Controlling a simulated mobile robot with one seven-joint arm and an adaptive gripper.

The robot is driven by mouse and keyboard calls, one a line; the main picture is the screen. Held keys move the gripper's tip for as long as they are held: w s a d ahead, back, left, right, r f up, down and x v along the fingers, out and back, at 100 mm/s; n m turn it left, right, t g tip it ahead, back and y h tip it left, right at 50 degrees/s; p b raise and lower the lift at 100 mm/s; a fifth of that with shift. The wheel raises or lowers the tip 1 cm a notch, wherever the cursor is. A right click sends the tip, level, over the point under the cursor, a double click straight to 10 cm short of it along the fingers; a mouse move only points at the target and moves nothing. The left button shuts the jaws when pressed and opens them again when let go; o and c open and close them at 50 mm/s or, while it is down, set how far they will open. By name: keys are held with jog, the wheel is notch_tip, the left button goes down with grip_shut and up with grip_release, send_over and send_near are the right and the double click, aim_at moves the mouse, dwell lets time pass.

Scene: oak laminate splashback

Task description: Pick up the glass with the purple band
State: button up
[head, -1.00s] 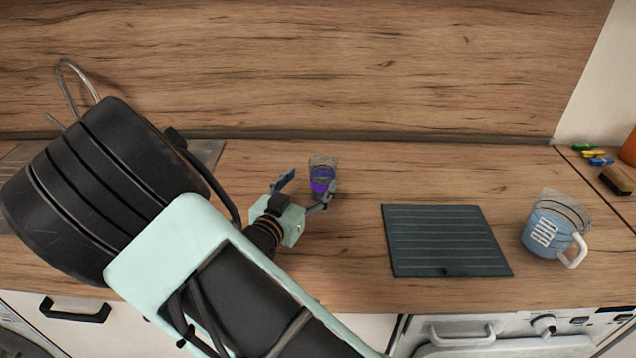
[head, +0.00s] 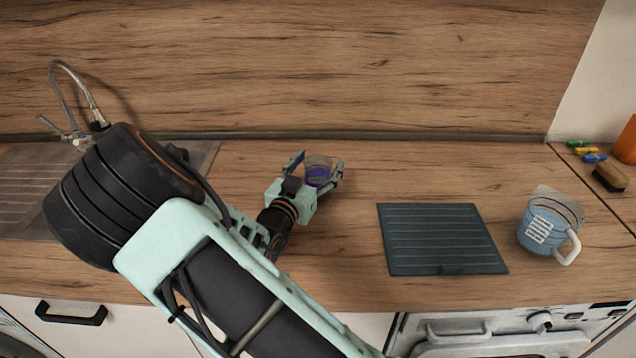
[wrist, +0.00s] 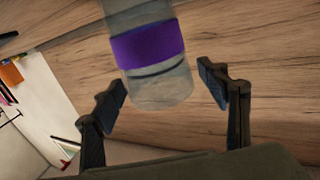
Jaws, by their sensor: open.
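The glass with the purple band (head: 318,172) stands on the wooden worktop, left of the dark ribbed mat. In the wrist view the clear glass (wrist: 160,88) shows its purple band (wrist: 148,45) around the middle, with its top cut off by the frame edge. My gripper (head: 318,167) is open, with one finger on each side of the glass in the head view. In the wrist view the open fingers (wrist: 162,80) flank the glass's near end, with a visible gap on both sides. My gripper's body hides the lower part of the glass in the head view.
A dark ribbed mat (head: 442,240) lies right of the glass. A blue measuring jug (head: 541,232) stands further right. Coloured clips (head: 588,152) and a brush (head: 610,177) lie at the far right. A sink with a tap (head: 80,136) is at the left.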

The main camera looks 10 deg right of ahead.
jog(key=c, duration=1.8)
jog(key=shift+r, duration=0.1)
